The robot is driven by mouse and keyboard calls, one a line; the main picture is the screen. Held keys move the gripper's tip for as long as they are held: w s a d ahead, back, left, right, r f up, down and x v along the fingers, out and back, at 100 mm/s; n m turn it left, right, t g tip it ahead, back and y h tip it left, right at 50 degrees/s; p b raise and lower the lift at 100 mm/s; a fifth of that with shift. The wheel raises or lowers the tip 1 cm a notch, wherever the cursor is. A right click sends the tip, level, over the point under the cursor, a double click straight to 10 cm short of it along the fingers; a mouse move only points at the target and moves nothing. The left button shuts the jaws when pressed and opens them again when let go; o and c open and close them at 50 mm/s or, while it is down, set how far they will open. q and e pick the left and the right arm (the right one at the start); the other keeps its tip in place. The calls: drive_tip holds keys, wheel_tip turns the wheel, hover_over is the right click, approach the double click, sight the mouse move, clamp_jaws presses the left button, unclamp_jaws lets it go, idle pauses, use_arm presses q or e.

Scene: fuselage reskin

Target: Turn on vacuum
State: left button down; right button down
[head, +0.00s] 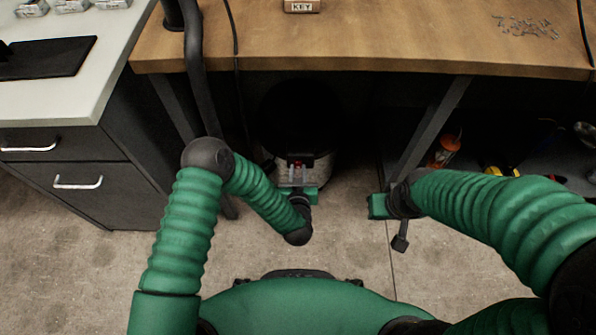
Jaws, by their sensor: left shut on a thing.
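The vacuum (322,168) stands on the floor under the wooden workbench, with a dark top in shadow and a pale lower body.
The wooden workbench (400,45) overhangs the vacuum, with a slanted leg (430,130) on the right. A dark hose (195,80) runs down on the left, beside a drawer cabinet (70,180). A lower shelf at right holds an orange bottle (446,148). Floor in front is open.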

use_arm(q)
drive_tip(key=f+t+b, duration=0.1)
drive_tip(key=t+b, duration=0.1)
drive_tip(key=shift+f+t+b, duration=0.1)
drive_tip(key=shift+t+b, duration=0.3)
drive_tip(key=c, duration=1.2)
unclamp_jaws()
drive_tip(key=shift+c, duration=0.2)
